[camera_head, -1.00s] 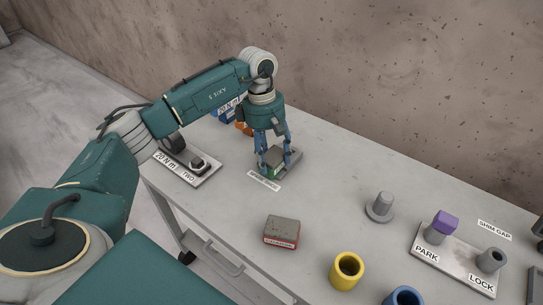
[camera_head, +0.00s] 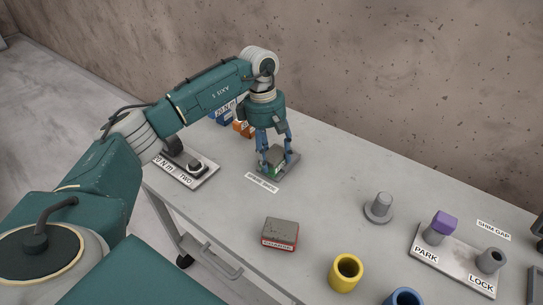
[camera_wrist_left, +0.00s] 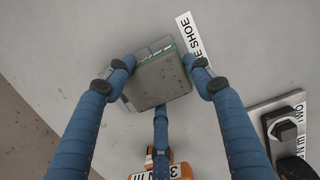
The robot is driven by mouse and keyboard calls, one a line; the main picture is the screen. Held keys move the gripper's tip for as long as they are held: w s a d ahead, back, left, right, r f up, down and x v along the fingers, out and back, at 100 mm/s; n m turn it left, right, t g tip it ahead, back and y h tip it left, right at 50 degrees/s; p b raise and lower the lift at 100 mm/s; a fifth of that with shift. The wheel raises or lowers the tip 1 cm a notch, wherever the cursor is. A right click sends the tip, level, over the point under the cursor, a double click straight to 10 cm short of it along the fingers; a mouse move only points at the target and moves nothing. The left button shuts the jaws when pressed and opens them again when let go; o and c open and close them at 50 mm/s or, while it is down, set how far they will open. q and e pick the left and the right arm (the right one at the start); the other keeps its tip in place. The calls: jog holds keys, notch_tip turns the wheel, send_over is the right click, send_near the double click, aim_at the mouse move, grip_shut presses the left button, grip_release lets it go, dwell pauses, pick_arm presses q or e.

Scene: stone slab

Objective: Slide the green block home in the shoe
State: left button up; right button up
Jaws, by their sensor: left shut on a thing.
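The green block (camera_head: 273,155) has a dark speckled grey top and green sides. My left gripper (camera_head: 277,163) points down with its blue fingers shut on the block's sides. The left wrist view shows the block's grey top (camera_wrist_left: 163,82) between the fingertips, with a green edge along one side. The grey shoe (camera_head: 291,164) lies under and beside the block at the labelled spot on the table. The block and fingers cover much of the shoe, so I cannot tell how deep the block sits in it. My right gripper is out of view.
A plate with a black and grey fitting (camera_head: 196,166) lies left of the shoe; orange (camera_head: 243,128) and blue blocks stand behind. A red-sided grey block (camera_head: 281,233), a grey peg (camera_head: 379,206), a yellow cup (camera_head: 346,271) and the PARK/LOCK plate (camera_head: 455,262) stand to the right.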

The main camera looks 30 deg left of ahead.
aim_at(279, 148)
pick_arm(q)
jog(key=shift+w+d+r+b, duration=0.15)
jog(key=shift+w+b, duration=0.25)
jog(key=shift+w, duration=1.2)
jog(key=o, duration=1.6)
jog(key=r, duration=0.4)
jog(key=a+r, duration=0.1)
jog(key=r, duration=0.6)
jog(key=shift+a+r, duration=0.35)
